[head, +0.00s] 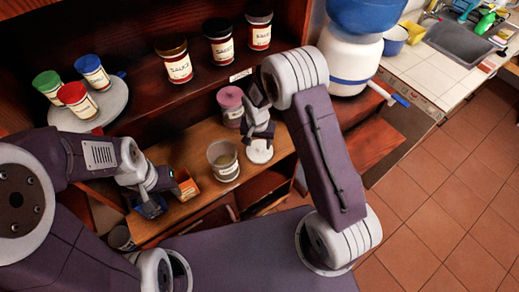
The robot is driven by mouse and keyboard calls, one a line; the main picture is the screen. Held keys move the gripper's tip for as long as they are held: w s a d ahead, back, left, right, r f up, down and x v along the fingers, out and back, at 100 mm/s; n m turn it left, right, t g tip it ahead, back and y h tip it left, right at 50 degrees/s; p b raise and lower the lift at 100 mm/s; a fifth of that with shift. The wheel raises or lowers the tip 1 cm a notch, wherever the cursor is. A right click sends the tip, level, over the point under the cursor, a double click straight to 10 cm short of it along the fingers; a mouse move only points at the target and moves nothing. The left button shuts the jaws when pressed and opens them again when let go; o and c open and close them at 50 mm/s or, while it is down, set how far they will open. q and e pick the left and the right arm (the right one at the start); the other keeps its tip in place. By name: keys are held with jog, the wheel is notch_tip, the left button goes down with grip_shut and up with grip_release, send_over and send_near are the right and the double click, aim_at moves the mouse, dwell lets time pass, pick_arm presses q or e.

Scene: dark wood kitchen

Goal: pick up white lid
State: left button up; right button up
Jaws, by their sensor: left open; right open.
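A round white lid (260,154) lies on the wooden shelf near the middle of the head view. My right gripper (260,133) is open, just above and behind the lid in the picture, and partly covers its upper edge. I cannot tell whether the fingers touch it. My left gripper (158,192) is open near the shelf's left part, well away from the lid, beside an orange container.
A clear cup (223,161) and a pink-lidded jar (231,105) stand close to the lid. The orange container (187,187) is further left. Labelled jars (174,62) line the upper shelf. More jars stand on a round white stand (112,98).

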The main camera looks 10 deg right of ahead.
aim_at(260, 147)
jog(key=f, duration=0.2)
jog(key=w+f, duration=0.1)
jog(key=shift+d+f, duration=0.3)
jog(key=shift+s+r, duration=0.1)
jog(key=shift+s, duration=0.05)
jog(key=c, duration=0.9)
pick_arm(q)
jog(key=shift+w+r, duration=0.1)
jog(key=shift+r, duration=0.15)
pick_arm(e)
grip_shut()
